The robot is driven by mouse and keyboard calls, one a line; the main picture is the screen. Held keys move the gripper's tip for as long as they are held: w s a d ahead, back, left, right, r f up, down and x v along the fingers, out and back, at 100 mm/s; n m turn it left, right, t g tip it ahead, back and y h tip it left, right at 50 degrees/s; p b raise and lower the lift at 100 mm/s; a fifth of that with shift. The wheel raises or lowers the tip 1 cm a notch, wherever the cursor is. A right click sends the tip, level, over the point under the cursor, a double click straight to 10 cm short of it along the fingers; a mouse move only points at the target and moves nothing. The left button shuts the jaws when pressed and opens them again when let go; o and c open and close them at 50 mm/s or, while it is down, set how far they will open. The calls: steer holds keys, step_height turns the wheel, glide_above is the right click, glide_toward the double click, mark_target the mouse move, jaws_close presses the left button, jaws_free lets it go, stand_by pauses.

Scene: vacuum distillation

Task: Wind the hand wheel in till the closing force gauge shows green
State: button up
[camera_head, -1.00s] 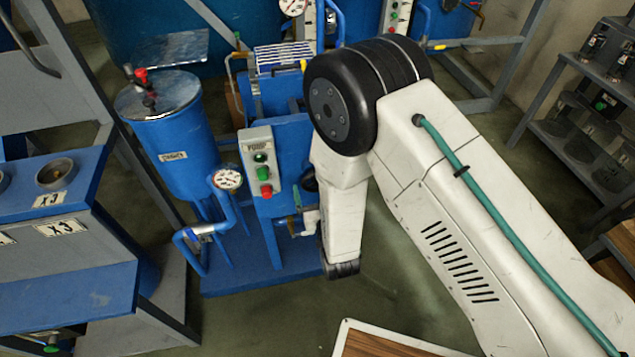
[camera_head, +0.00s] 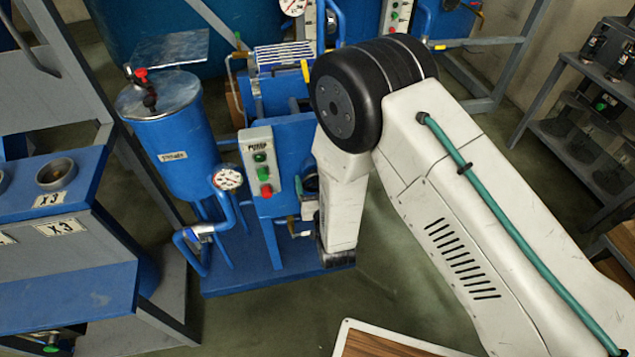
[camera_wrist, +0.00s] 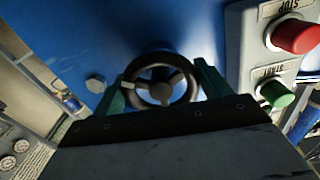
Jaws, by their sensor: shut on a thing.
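In the wrist view my gripper (camera_wrist: 160,92) is shut on a dark hand wheel (camera_wrist: 154,72). Its two green fingers stand at the wheel's left and right rim. The wheel has spokes and sits in front of a blue housing. A round white gauge (camera_head: 228,178) stands on a blue pipe at the left of the pump unit. Its dial is too small to read, and I cannot tell whether it is the closing force gauge.
A grey button box (camera_head: 260,162) with green and red buttons is on the pump unit, close right of my gripper in the wrist view (camera_wrist: 262,60). A blue tank (camera_head: 180,130) stands left. A wood-topped surface (camera_head: 385,342) is at the front.

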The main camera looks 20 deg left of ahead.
steer(key=shift+d+m, duration=0.1)
steer(key=shift+m, duration=0.7)
steer(key=o, duration=1)
steer(key=v, duration=0.7)
steer(key=shift+s, duration=0.4)
steer(key=shift+d, duration=0.15)
